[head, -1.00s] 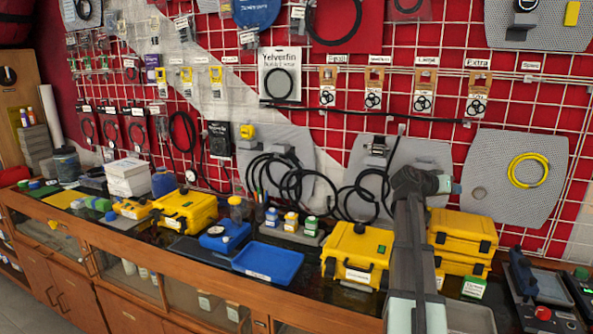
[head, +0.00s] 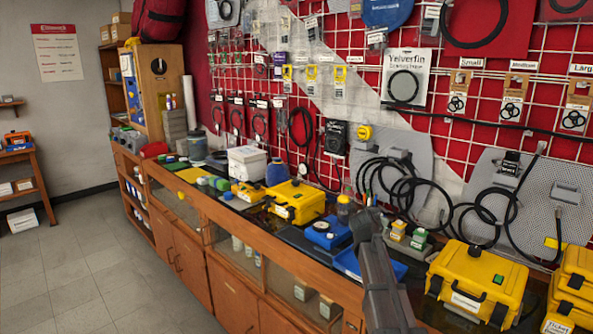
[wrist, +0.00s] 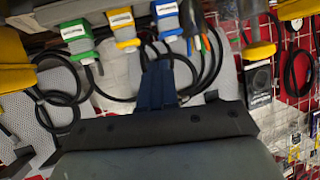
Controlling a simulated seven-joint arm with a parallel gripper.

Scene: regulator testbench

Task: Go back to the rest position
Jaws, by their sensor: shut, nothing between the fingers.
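My gripper (wrist: 158,82) shows in the wrist view as two dark blue fingers pressed together, with nothing between them. My fingers cannot be made out in the head view.
The wooden counter (head: 285,285) holds yellow cases (head: 470,280), a blue device (head: 328,234) and a white box (head: 247,162). Black cables (head: 405,195) hang on the red wall behind. The tiled floor (head: 70,270) at left is clear.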

